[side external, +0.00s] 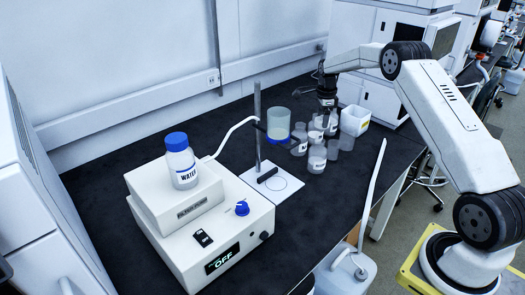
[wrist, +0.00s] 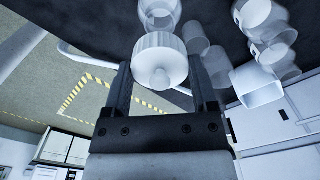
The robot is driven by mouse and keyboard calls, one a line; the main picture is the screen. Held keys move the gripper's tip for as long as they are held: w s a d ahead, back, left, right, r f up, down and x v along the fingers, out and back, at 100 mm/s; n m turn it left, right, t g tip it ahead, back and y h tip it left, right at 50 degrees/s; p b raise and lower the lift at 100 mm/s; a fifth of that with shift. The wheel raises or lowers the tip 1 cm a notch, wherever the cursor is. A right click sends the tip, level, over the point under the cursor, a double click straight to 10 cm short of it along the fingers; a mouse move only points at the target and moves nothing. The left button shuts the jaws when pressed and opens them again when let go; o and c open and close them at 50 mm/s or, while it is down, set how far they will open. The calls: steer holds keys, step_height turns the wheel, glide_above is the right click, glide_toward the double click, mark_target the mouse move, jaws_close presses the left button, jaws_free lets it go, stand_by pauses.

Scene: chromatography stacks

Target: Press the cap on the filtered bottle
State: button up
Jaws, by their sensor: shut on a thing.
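My gripper (side external: 326,98) points down over the back of a cluster of small containers at the right of the bench. In the wrist view my gripper (wrist: 160,64) has its two dark fingers on either side of a ribbed white cap (wrist: 160,50) and is shut on it. A clear bottle (wrist: 159,9) lies in line with the cap, at the top edge of the picture; I cannot tell whether they touch. In the side view the cap is too small to make out, and I cannot tell which labelled bottle is the filtered one.
Several bottles and beakers (side external: 317,158) crowd near my gripper, with a white bin (side external: 355,121) to their right. A stand holds a filter funnel (side external: 278,122) to the left. A WATER bottle (side external: 181,168) stands on a pump (side external: 222,240) reading OFF.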

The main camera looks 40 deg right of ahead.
mark_target(320, 141)
steer(key=shift+f, duration=2.8)
steer(key=shift+f, duration=0.25)
stand_by(0.5)
steer(key=o, duration=1.1)
steer(key=shift+r, duration=0.2)
steer(key=shift+r, duration=3.35)
steer(key=shift+c, duration=0.2)
jaws_close()
